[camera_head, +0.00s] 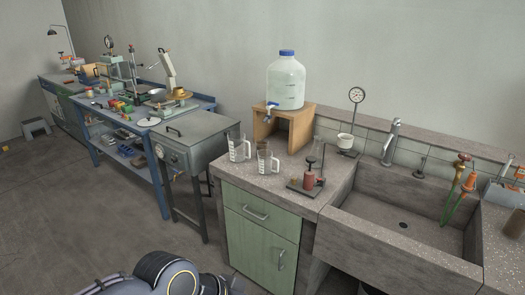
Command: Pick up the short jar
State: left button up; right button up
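Two clear glass jars with white markings and handles stand upright on the speckled stone worktop (281,195). The left jar (238,149) is near the worktop's left end; the right jar (266,162) is slightly nearer to me and looks a little shorter. I cannot tell for sure which is the short jar. Neither gripper is in view; only a grey and black part of my own body shows at the bottom edge, well short of the worktop.
A water bottle with a tap (287,83) sits on a wooden stand (293,122) behind the jars. A grey metal cabinet (195,138) adjoins on the left.

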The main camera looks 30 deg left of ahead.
aim_at(260, 143)
jog(key=i+j+u, duration=0.45)
jog(key=i+j, duration=0.65)
jog(key=j, duration=0.7)
jog(key=i+j+u, duration=0.45)
jog(key=i+j, duration=0.85)
jog(key=j, duration=0.1)
